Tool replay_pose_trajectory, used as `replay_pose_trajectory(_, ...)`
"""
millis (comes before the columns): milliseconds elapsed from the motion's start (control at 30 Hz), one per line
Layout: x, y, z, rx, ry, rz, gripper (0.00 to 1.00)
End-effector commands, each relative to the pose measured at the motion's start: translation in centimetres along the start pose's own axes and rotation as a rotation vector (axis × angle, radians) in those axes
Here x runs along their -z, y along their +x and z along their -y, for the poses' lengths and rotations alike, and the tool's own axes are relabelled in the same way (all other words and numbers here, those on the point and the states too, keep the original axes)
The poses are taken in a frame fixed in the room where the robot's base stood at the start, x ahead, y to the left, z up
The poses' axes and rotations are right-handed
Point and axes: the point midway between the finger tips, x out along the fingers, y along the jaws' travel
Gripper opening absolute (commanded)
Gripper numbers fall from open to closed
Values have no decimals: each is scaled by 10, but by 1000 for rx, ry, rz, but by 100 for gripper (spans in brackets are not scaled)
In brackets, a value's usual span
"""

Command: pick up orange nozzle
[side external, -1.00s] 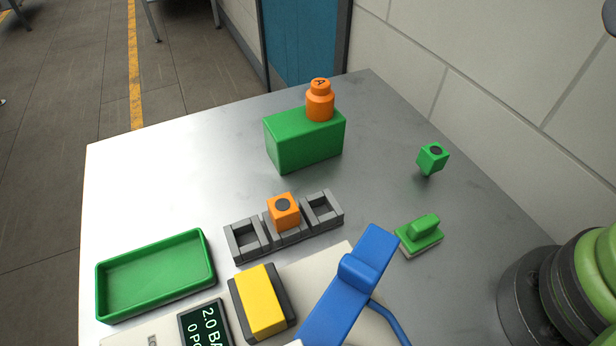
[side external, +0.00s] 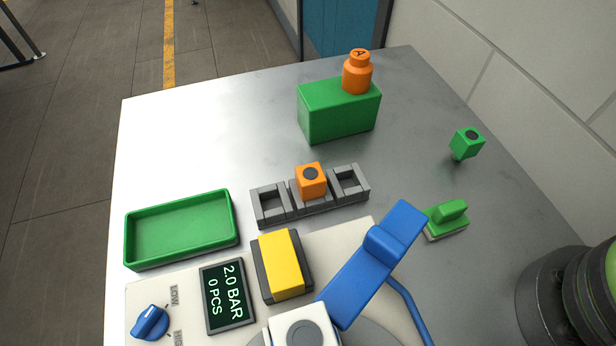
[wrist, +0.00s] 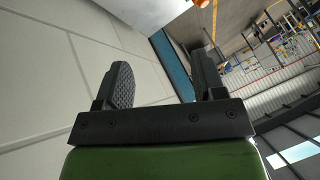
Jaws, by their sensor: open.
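The orange nozzle (side external: 311,184), a small orange block with a dark round top, sits upright in the middle slot of a grey three-slot rack (side external: 270,216) in the side external view. The slots on either side of it are empty. My gripper (wrist: 163,82) shows only in the wrist view, with its two dark fingers wide apart and nothing between them. That view faces the wall and the room, so the nozzle cannot be made out there. The gripper's distance from the nozzle cannot be told.
An orange bottle marked A (side external: 357,74) stands on a green block (side external: 340,113) behind the rack. A green nozzle (side external: 466,143) stands at right. An empty green tray (side external: 180,229) lies left. A yellow block (side external: 281,265), blue lever (side external: 372,262) and display (side external: 228,296) are in front.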

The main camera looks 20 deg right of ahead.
Motion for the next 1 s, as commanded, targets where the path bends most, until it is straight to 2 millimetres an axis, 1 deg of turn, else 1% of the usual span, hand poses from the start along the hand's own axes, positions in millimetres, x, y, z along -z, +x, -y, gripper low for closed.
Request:
replay_pose_trajectory(267,0,0,0,0,0,0,68)
replay_pose_trajectory(367,4,1,3,1,-5,14,68)
replay_pose_trajectory(467,14,6,14,0,-18,60,68)
replay_pose_trajectory(567,30,18,32,-5,-40,132,68)
replay_pose_trajectory(667,44,38,57,-20,-68,213,68)
replay_pose_trajectory(700,48,47,67,-28,-81,244,68)
replay_pose_trajectory(767,52,63,83,-40,-100,287,68)
replay_pose_trajectory(800,53,75,93,-51,-114,316,68)
replay_pose_trajectory(867,51,94,109,-69,-135,357,68)
replay_pose_trajectory(900,49,106,120,-82,-149,383,68)
replay_pose_trajectory(967,43,127,135,-103,-172,420,68)
replay_pose_trajectory(1000,37,141,145,-119,-188,444,68)
